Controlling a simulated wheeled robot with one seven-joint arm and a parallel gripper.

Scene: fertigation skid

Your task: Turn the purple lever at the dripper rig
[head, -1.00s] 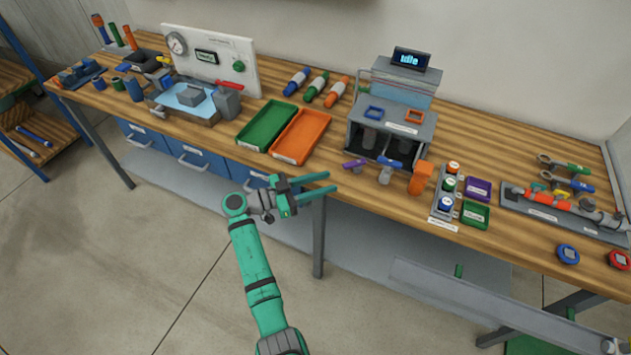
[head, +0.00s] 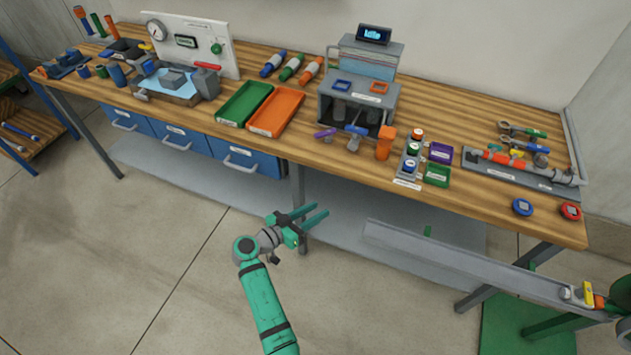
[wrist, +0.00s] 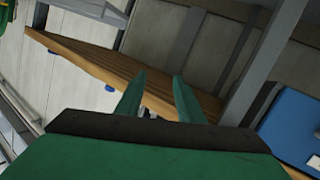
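The dripper rig (head: 345,108) is a grey box with a screen reading "Idle" on top, standing on the bench. The purple lever (head: 325,133) sticks out at its lower front left, beside a blue lever (head: 356,130). My gripper (head: 322,210) is in front of the bench, lower in the picture than the rig and apart from the lever. Its two green fingers are parted with nothing between them. The fingers also show in the wrist view (wrist: 160,76), where I cannot make out the purple lever.
The wooden bench (head: 450,215) has a front edge above my gripper in the picture. An orange block (head: 385,143) and a button panel (head: 410,160) stand right of the levers. Trays (head: 275,112) lie to the left. A long grey rail (head: 470,265) is at lower right. The floor in front is open.

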